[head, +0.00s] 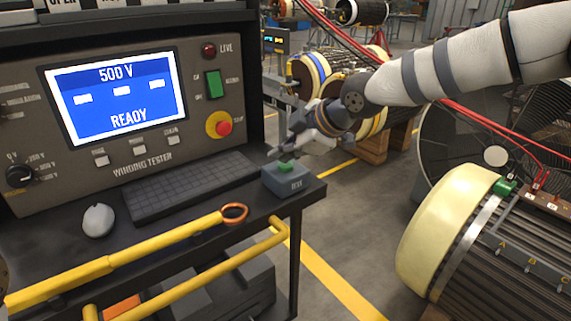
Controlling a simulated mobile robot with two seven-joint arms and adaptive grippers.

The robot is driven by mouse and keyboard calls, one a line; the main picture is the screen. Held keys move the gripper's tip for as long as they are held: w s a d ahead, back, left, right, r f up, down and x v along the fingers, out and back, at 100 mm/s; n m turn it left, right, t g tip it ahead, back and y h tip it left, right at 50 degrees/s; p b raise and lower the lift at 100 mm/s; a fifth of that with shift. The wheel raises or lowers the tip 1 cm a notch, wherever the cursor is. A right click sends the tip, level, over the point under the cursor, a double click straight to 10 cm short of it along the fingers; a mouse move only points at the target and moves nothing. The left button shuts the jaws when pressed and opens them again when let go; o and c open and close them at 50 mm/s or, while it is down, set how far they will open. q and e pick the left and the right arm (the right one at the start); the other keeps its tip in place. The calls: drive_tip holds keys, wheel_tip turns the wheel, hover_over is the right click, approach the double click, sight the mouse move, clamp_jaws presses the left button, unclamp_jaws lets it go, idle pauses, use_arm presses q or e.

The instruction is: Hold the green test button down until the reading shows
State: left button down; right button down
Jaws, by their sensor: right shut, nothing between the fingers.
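The green test button (287,166) sits on top of a small grey box (288,182) marked TEST, at the right front corner of the tester's shelf. My right gripper (277,154) is shut and empty, its fingertips just above and behind the button; I cannot tell whether they touch it. The winding tester's screen (116,97) is lit blue and reads 500 V and READY, with short white dashes between. My left gripper is not in view.
A keyboard (180,188) and a mouse (98,220) lie on the shelf. A yellow rod with a copper ring (235,212) crosses the front. A red stop button (224,128) is on the panel. A large rotor (440,230) stands at right.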

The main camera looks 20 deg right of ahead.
sight(284, 166)
drive_tip(key=shift+f, duration=0.45)
idle(1.4)
drive_tip(key=shift+r, duration=0.1)
idle(2.7)
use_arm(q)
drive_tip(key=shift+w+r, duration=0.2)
use_arm(e)
drive_tip(key=shift+r, duration=0.8)
drive_tip(key=shift+r+p, duration=0.5)
drive_tip(key=shift+r, duration=2.05)
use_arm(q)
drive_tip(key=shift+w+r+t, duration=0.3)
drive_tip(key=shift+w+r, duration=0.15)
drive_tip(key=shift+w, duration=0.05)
use_arm(e)
drive_tip(key=shift+f, duration=0.1)
